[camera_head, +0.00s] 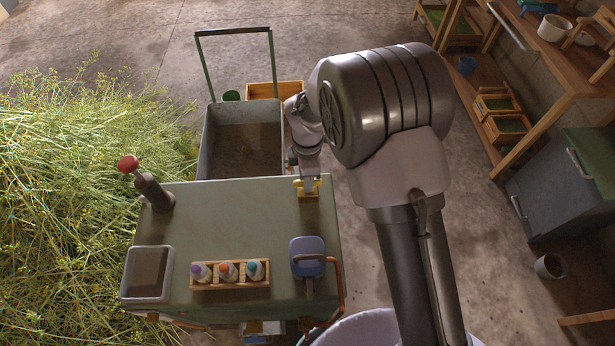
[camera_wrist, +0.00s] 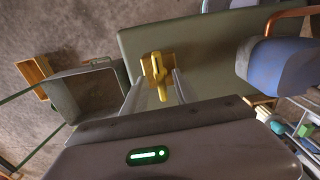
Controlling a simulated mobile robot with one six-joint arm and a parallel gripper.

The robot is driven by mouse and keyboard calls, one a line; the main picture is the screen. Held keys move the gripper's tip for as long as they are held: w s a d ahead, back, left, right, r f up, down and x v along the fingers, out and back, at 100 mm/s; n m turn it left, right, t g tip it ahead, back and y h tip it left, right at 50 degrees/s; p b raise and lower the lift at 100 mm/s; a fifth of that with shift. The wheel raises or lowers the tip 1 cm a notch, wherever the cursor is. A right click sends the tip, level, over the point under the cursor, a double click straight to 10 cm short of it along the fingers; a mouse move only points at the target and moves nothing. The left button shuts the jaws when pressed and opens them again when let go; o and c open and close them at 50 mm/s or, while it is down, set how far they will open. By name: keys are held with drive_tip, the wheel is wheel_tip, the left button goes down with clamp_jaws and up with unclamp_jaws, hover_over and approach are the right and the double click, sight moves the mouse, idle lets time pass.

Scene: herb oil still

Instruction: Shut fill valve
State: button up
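In the head view the yellow valve (camera_head: 308,188) shows at the bench's far right edge, partly hidden by my gripper (camera_head: 309,176). In the wrist view my gripper (camera_wrist: 159,82) is open, one finger on each side of the yellow handle. A gap shows beside the handle; I cannot tell whether either finger touches it.
On the bench are a red-knobbed lever (camera_head: 129,164), a rack of bottles (camera_head: 230,283), a grey bin (camera_head: 147,274) and a blue canister (camera_head: 307,257). A grey cart (camera_head: 205,140) stands behind it. Cut herbs (camera_head: 60,200) heap at the left.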

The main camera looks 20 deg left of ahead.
wheel_tip(320, 180, up, 17)
drive_tip(key=p, duration=0.3)
drive_tip(key=shift+f, duration=0.15)
